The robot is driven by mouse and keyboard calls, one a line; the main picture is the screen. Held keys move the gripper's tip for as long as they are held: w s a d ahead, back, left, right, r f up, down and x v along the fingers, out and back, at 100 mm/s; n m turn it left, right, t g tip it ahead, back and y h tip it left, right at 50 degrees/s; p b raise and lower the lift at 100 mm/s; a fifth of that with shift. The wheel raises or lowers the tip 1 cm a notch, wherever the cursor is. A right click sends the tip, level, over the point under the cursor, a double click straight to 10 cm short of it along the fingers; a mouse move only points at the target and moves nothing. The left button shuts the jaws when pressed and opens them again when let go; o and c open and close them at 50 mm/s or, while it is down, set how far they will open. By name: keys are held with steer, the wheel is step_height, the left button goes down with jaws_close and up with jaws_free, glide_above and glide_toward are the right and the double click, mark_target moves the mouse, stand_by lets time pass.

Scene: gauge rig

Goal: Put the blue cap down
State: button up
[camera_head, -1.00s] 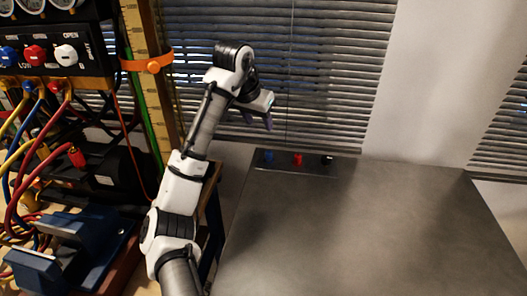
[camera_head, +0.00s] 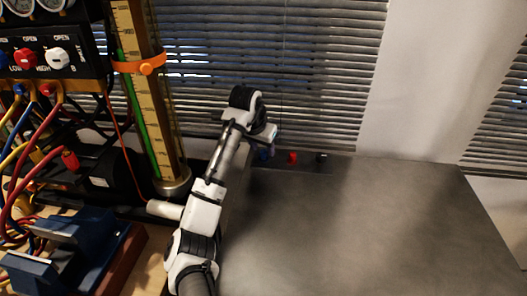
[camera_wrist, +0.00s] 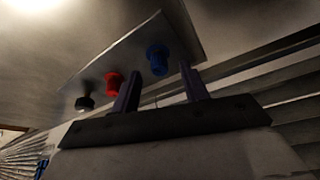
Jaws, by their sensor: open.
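The blue cap (camera_head: 263,155) stands on a dark strip (camera_head: 312,167) at the back left of the grey table. In the wrist view the blue cap (camera_wrist: 157,58) shows just beyond the fingertips, roughly between them. My gripper (camera_head: 271,146) is close above the blue cap in the head view and partly covers it. In the wrist view the two fingers of my gripper (camera_wrist: 160,69) are apart, with nothing held between them. Whether a finger touches the cap cannot be told.
A red cap (camera_head: 292,157) and a black piece (camera_head: 321,157) stand on the same strip, to the right. The grey table (camera_head: 370,230) is otherwise clear. Window blinds (camera_head: 280,80) are close behind. The gauge column (camera_head: 150,110), valve panel and hoses stand at the left.

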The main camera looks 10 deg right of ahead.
mark_target(262, 152)
steer(key=shift+w+d+f, duration=0.15)
steer(key=shift+f, duration=0.4)
jaws_close()
steer(key=shift+r, duration=0.2)
step_height(262, 152, up, 20)
steer(key=b, duration=0.1)
steer(key=shift+f, duration=0.15)
